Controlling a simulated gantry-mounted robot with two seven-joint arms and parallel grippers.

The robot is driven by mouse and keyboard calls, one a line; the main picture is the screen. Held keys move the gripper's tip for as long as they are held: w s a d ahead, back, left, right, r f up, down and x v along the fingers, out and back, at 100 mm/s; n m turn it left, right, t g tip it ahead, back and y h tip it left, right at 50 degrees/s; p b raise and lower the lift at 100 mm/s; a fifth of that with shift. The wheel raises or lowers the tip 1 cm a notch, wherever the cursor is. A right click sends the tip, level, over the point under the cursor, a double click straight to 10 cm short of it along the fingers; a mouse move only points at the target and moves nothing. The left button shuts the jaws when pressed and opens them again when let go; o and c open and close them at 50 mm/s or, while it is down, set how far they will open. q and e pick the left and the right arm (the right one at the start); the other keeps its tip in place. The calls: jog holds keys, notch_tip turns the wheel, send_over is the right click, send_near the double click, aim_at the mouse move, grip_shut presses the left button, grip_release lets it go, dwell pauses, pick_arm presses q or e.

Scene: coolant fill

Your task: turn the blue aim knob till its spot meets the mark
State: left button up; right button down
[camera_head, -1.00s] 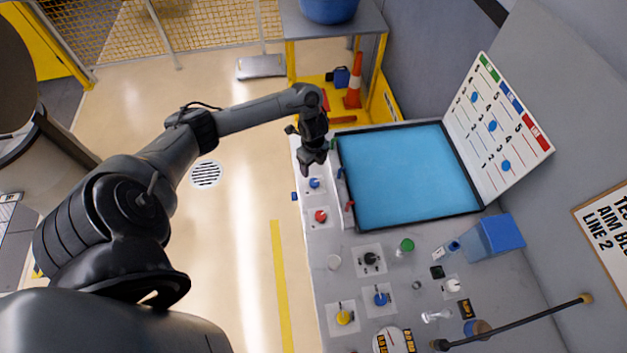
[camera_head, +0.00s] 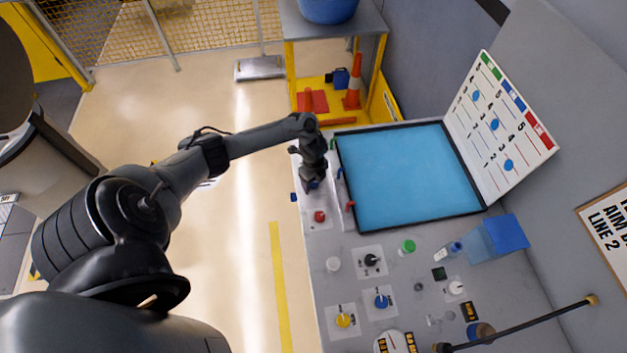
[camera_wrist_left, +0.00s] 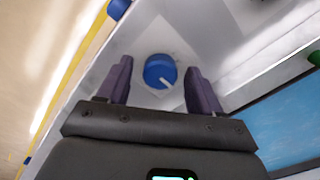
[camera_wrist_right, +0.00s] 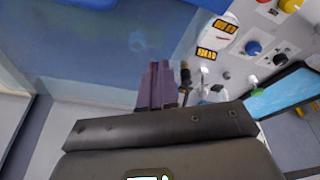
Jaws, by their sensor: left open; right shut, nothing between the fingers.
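My left gripper (camera_head: 309,184) is open over the far left end of the bench. In the left wrist view a blue knob (camera_wrist_left: 160,70) with a white pointer line sits on a pale plate, between and just beyond the two open fingers (camera_wrist_left: 157,88). In the head view this knob is mostly hidden by the gripper. A second blue knob (camera_head: 381,301) stands on a plate nearer the front. I cannot make out a spot or mark on the knob by the gripper. My right gripper (camera_wrist_right: 160,85) is shut and empty in its wrist view.
A red knob (camera_head: 320,216) stands close to the left gripper. A black-framed blue panel (camera_head: 410,178) lies to its right. A yellow knob (camera_head: 343,321), a black knob (camera_head: 371,260) and a blue bin (camera_head: 497,238) are farther along. A dark rod (camera_head: 520,325) crosses the lower right.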

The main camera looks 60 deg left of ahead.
pick_arm(q)
jog(key=c, duration=1.1)
jog(key=shift+o, duration=0.2)
jog(key=shift+r+n+p, duration=0.2)
jog(key=shift+n+p, duration=0.5)
jog(key=shift+p, duration=0.1)
pick_arm(e)
jog(key=shift+d+r, duration=0.1)
jog(key=shift+r, duration=0.7)
pick_arm(q)
jog(key=shift+n+p, duration=1.1)
jog(key=n+p, duration=0.2)
jog(key=n, duration=0.1)
jog(key=shift+f+n+p, duration=0.1)
jog(key=shift+n+p, duration=0.8)
jog(key=shift+n, duration=0.2)
pick_arm(e)
notch_tip(320, 180, up, 6)
pick_arm(q)
jog(key=o, duration=1.1)
jog(key=shift+c, duration=0.2)
